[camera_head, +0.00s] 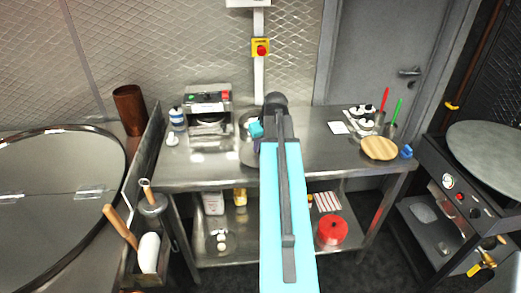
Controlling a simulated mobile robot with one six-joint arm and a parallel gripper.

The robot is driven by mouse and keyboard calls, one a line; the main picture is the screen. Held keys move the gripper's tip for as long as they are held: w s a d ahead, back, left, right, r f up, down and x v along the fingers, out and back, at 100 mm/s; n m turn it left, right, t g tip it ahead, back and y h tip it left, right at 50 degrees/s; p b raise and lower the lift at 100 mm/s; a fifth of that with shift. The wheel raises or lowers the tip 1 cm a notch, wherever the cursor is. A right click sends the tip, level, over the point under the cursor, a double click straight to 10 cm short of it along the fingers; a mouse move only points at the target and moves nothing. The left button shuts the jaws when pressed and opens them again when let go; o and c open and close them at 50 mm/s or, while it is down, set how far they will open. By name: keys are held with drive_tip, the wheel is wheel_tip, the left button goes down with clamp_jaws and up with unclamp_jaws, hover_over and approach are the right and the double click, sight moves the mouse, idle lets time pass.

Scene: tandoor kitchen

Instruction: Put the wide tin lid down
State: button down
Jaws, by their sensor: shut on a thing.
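A round grey metal disc, which looks like the wide tin lid (247,154), shows at the middle of the steel worktable. Its right part is hidden behind my arm. My gripper (257,146) is at the far end of my cyan arm, at the disc's right edge, and is mostly hidden by the arm. It appears shut on the lid. I cannot tell whether the lid touches the tabletop.
The steel worktable (330,157) has bare room right of my arm. A large round drum top (60,215) is at left, a round plate (490,150) at far right.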

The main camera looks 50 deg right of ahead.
drive_tip(key=shift+f+p, duration=0.3)
drive_tip(key=shift+f, duration=0.9)
drive_tip(key=shift+f, duration=0.15)
drive_tip(key=c, duration=1.6)
unclamp_jaws()
drive_tip(key=shift+c, duration=0.2)
drive_tip(key=shift+s+r, duration=0.1)
drive_tip(key=shift+r, duration=0.15)
drive_tip(key=b+v, duration=0.2)
drive_tip(key=v, duration=0.9)
drive_tip(key=shift+r, duration=0.4)
drive_tip(key=shift+s, duration=0.1)
